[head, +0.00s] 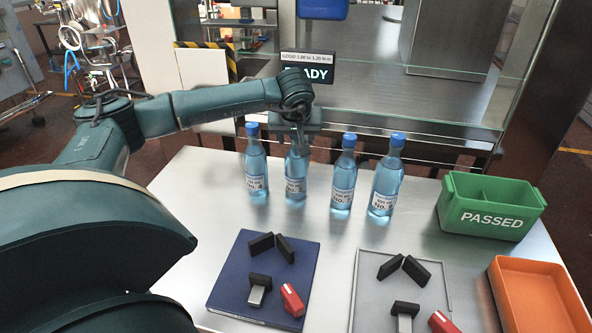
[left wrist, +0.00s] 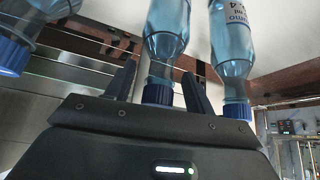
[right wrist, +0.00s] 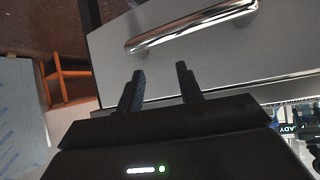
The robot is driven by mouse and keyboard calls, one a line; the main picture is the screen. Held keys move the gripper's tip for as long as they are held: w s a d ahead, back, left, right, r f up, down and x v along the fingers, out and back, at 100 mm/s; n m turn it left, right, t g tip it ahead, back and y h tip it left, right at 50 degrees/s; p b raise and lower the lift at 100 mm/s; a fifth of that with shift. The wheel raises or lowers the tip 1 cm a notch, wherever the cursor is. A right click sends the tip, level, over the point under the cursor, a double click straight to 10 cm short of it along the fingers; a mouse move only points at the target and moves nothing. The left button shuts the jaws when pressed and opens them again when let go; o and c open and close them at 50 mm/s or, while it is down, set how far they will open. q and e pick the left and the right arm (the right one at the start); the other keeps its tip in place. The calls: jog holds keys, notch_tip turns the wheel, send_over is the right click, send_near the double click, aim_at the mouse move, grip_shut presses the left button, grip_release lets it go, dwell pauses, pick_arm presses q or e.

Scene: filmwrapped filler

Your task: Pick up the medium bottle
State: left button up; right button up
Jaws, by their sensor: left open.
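Several blue bottles with blue caps and white labels stand upright in a row on the steel table (head: 190,215). They are the far-left bottle (head: 256,170), the second bottle from the left (head: 296,178), the third bottle (head: 344,180) and the far-right bottle (head: 386,185). I cannot tell for sure which is the medium one. My left gripper (head: 298,136) is at the top of the second bottle. In the left wrist view, the open fingers of the left gripper (left wrist: 158,75) stand either side of that bottle's neck and cap (left wrist: 158,94). My right gripper (right wrist: 160,78) is open and empty.
A green PASSED bin (head: 489,222) and an orange tray (head: 540,296) are at the right. A blue mat (head: 232,285) and a grey-rimmed tray (head: 448,285) hold black, red and metal pieces. A metal handle (right wrist: 190,28) is before my right gripper.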

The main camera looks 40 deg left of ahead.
pick_arm(q)
jog(key=shift+c, duration=0.2)
grip_shut()
dwell(0.5)
